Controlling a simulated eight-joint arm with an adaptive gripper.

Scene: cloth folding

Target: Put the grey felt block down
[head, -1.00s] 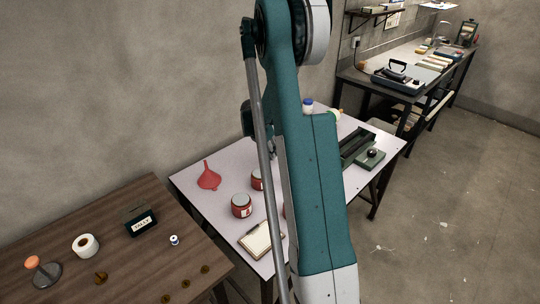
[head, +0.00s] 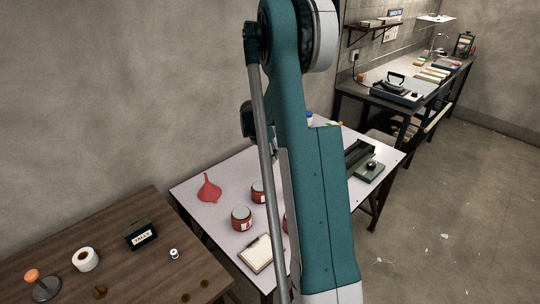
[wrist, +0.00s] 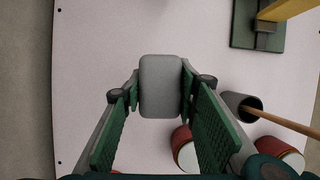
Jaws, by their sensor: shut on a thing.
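The grey felt block (wrist: 160,72), a rounded light-grey piece, is in the middle of the wrist view. My gripper (wrist: 160,92) is shut on it, one green ridged finger on each side. Below it in the wrist view is the pale table top (wrist: 95,50). I cannot tell whether the block touches the table or hangs above it. In the head view my own arm covers the middle, so the block and gripper are hidden there. The pale table (head: 205,215) shows on both sides of the arm.
A grey cup (wrist: 232,102) with a wooden stick and red jars (wrist: 183,146) stand right of and below the block. A green-based tool (wrist: 243,30) is at upper right. Left of the block the table is clear. A red funnel (head: 209,188) and clipboard (head: 256,254) lie on it.

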